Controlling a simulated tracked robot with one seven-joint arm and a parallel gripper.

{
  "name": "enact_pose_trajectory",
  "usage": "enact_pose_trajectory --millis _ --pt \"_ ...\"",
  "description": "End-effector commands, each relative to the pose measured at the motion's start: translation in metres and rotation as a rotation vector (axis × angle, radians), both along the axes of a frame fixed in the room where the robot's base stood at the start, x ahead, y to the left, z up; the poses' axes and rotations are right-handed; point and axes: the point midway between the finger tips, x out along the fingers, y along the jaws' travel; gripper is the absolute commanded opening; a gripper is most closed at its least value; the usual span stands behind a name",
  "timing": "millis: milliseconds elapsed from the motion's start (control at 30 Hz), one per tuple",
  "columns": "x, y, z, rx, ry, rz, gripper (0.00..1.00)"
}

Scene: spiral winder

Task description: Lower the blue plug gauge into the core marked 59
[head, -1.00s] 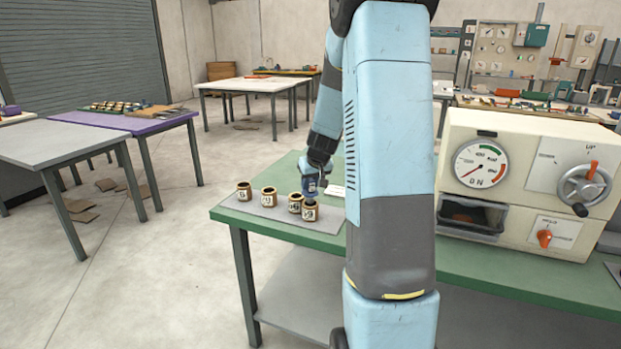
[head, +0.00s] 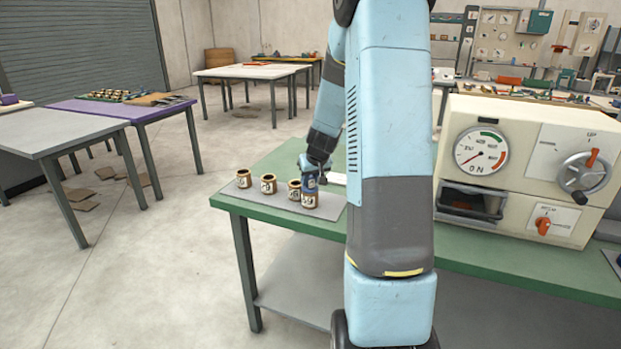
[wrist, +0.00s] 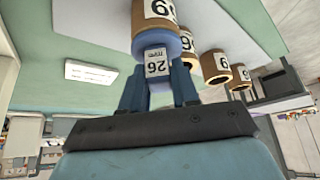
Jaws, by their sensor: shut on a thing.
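The blue plug gauge (head: 310,183), with a white label, is upright between the fingers of my gripper (head: 310,176). In the wrist view the gauge (wrist: 156,48) is gripped between both fingers (wrist: 158,78). Its wide blue collar meets the mouth of the front right core (head: 310,201). That core (wrist: 157,14), tan with a dark band, carries a label that reads like 59 upside down in the wrist view. The gauge is in line with the core. Its lower end is hidden, so I cannot tell how deep it sits.
Three similar cores (head: 243,179) (head: 268,184) (head: 294,184) stand in a row to the left on a grey mat (head: 250,198). The nearest is close beside the front right core. A cream winder machine (head: 520,165) stands on the green table (head: 540,278) to the right.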

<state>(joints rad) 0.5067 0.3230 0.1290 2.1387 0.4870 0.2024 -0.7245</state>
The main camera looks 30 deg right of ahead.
Motion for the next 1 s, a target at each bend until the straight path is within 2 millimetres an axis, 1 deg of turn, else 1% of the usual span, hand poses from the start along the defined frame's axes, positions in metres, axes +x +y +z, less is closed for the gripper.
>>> enact_pose_trajectory --millis 67,100,367,633,733,867,1000 --pt "0.0 0.0 0.0 0.0 0.0 0.0 0.0" --pt "0.0 0.0 0.0 0.0 0.0 0.0 0.33" --pt "0.0 0.0 0.0 0.0 0.0 0.001 0.58" --pt "0.0 0.001 0.001 0.0 0.0 0.001 0.59" --pt "-0.002 0.001 0.004 -0.001 -0.001 0.001 0.59" --pt "-0.008 0.002 0.017 -0.002 -0.002 0.003 0.59" --pt "-0.019 0.003 0.035 -0.001 -0.002 0.002 0.59"
